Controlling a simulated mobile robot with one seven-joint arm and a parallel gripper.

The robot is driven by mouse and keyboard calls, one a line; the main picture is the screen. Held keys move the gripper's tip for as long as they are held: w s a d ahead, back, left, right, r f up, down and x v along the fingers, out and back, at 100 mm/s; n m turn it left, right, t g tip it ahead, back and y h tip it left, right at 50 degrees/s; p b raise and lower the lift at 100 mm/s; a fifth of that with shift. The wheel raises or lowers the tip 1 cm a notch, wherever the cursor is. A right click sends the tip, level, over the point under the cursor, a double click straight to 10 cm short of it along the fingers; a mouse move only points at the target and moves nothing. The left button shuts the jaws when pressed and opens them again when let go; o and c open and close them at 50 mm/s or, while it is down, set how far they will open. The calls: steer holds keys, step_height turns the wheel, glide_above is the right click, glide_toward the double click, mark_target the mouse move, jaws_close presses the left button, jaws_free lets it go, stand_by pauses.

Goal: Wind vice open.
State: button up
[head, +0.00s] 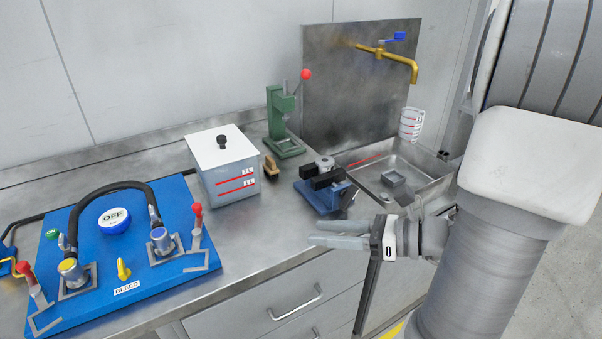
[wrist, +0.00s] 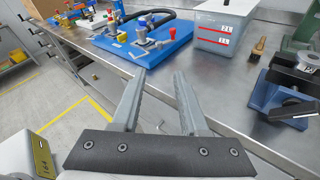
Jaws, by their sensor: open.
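The vice (head: 325,194) has a blue base and black jaw blocks and stands on the steel bench near its front edge, left of the sink. A round silvery part shows at the top, by the jaws; I cannot tell whether it is clamped. A dark bar slants at its right front, perhaps its handle. The vice also shows at the right edge of the wrist view (wrist: 282,92), partly cut off. My gripper (head: 314,233) is open and empty, in front of the bench edge and below the vice, apart from it. Its two grey fingers (wrist: 158,76) point across the bench edge in the wrist view.
A white-lidded container (head: 222,165), a brush (head: 270,166) and a green press with a red knob (head: 281,125) stand left of the vice. A blue pump board (head: 120,285) lies further left. A sink (head: 430,172) with a brass tap (head: 385,53) is at right.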

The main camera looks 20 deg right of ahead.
steer(key=d+f+m+t+h+b, duration=0.2)
steer(key=d+f+m+t+h, duration=0.15)
steer(key=d+f+m, duration=0.35)
steer(key=m+t+h+b, duration=0.2)
steer(key=m+t+h, duration=0.2)
steer(key=m+h, duration=0.2)
glide_toward(351, 201)
steer(key=shift+y, duration=0.45)
steer(key=w, duration=0.3)
steer(key=w+b, duration=0.1)
steer(key=w, duration=0.2)
steer(key=w+a+b, duration=0.1)
steer(key=w, duration=0.2)
steer(key=shift+w+f, duration=0.1)
steer(key=shift+w, duration=0.2)
steer(key=shift+d, duration=0.1)
jaws_close()
